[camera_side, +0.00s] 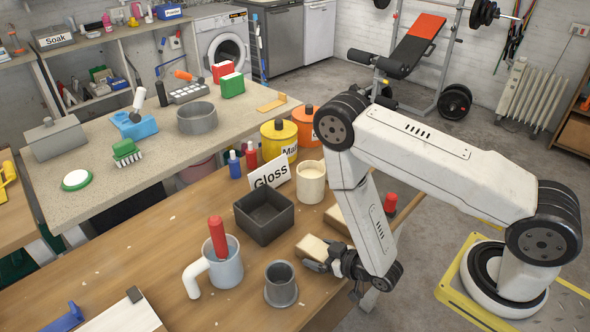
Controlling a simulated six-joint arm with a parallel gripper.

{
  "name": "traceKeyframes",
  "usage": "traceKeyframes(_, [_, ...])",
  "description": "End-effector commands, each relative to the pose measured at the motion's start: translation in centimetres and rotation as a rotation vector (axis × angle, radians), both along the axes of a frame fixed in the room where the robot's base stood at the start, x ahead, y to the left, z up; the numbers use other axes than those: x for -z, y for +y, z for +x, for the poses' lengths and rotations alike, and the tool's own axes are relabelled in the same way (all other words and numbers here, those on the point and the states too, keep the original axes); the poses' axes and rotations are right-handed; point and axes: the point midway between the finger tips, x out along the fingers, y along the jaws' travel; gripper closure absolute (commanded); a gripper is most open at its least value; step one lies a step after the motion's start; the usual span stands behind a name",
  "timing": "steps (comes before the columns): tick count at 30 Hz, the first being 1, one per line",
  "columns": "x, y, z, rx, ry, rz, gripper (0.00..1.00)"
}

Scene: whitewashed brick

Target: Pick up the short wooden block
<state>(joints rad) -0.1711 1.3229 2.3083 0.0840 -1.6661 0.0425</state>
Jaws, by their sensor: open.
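A short pale wooden block (311,247) lies on the brown wooden table, right of the dark square bin. My gripper (318,264) is low over the table at the block's near right side, its dark fingers right by the block. The jaws are open. The far finger is partly hidden, so I cannot tell whether the fingers touch the block or straddle it. Another wooden piece (336,219) lies behind my arm, which hides part of it.
The dark square bin (264,230), a grey mug (219,274) holding a red cylinder (217,237), and a grey cup (280,287) stand left of my gripper. A cream pot (311,182) and a "Gloss" sign (270,171) stand behind.

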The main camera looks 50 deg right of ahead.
Motion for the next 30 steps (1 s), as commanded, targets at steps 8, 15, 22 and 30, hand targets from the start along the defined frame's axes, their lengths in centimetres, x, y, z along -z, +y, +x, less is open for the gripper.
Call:
traceKeyframes(8, [0.05,0.01,0.15,0.0,0.0,0.0,0.0])
traceKeyframes(15, [0.04,0.01,0.12,0.0,0.0,0.0,0.0])
traceKeyframes(22, [0.05,0.0,0.11,0.0,0.0,0.0,0.7])
traceKeyframes(30, [0.02,0.01,0.13,0.0,-0.001,0.0,0.83])
